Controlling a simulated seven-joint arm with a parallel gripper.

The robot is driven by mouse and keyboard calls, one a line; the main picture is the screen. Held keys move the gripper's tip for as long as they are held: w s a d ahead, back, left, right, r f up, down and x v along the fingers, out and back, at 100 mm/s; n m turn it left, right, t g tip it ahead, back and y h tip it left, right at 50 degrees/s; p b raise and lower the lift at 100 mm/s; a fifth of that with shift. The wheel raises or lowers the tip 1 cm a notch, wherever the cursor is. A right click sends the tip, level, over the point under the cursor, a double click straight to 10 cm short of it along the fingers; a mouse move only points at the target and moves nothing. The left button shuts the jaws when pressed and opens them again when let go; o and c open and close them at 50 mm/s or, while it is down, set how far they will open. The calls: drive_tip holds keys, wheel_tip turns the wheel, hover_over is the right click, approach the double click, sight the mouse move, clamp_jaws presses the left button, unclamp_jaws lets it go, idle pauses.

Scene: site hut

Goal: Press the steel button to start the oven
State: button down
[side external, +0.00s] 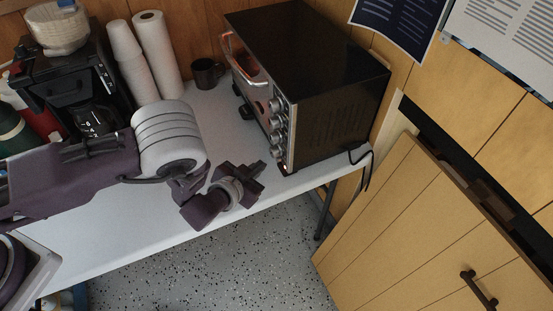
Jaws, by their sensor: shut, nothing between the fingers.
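The oven (310,65) is a black box standing on the white table, with its front turned to the left. An orange-red glow shows at its door window and handle (236,58). A column of round steel knobs (275,122) runs down the front panel. A small bright reddish spot shows at the panel's bottom corner; I cannot tell which part is the steel button. My gripper (260,169) is shut and empty, just in front of and left of the panel's lower end. It appears apart from the oven, though the exact gap is unclear.
A dark mug (207,74), paper rolls (157,55), stacked cups (125,50) and a coffee maker (75,75) stand along the back. The white table (120,235) is clear near its front edge. A wooden door (425,225) stands at right.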

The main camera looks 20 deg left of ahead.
drive_tip(key=shift+s+a, duration=1.3)
